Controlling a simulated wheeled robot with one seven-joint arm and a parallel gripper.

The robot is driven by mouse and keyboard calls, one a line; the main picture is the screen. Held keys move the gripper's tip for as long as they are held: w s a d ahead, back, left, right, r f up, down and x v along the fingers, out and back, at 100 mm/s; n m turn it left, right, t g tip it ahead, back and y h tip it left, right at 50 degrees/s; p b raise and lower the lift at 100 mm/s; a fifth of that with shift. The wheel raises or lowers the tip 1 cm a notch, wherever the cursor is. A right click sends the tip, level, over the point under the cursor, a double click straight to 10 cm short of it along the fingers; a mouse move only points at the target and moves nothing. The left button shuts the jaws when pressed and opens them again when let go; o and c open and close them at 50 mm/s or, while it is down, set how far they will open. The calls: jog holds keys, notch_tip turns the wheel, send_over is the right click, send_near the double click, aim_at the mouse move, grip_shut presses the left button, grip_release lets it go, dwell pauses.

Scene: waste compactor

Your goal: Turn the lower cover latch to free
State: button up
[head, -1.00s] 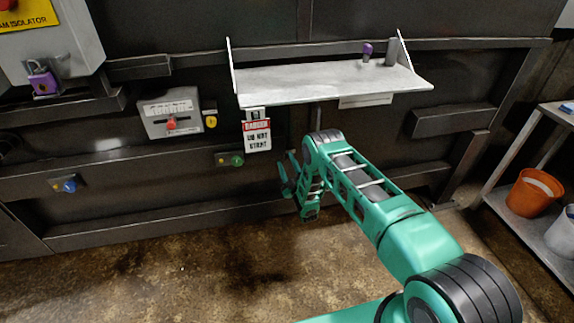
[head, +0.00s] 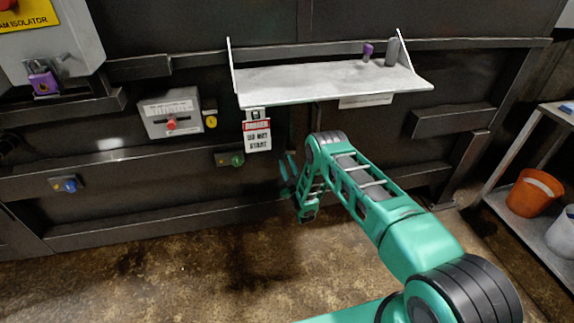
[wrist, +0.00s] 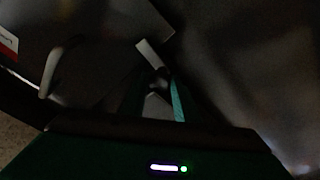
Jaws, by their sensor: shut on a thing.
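My gripper (head: 289,174) is low against the dark machine front, below the shelf and right of the danger tag. In the dark wrist view, my gripper (wrist: 160,85) is shut around a small dark part at the end of a pale flat bar (wrist: 150,55). This appears to be the lower cover latch, and the bar slants up to the left. The latch cannot be made out in the head view, where my gripper and arm are in front of that area. Its exact angle is unclear.
A metal shelf (head: 330,82) juts out above my gripper. A danger tag (head: 257,137) and a green knob (head: 237,160) are to its left. A box with a red knob (head: 170,115) is farther left. An orange bucket (head: 535,193) stands at right. The floor in front is clear.

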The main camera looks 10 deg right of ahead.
jog(key=o, duration=1.1)
jog(key=shift+f, duration=0.1)
jog(key=shift+c, duration=0.2)
jog(key=shift+s, duration=0.1)
jog(key=v, duration=1)
jog(key=shift+s, duration=0.3)
jog(key=shift+f, duration=0.1)
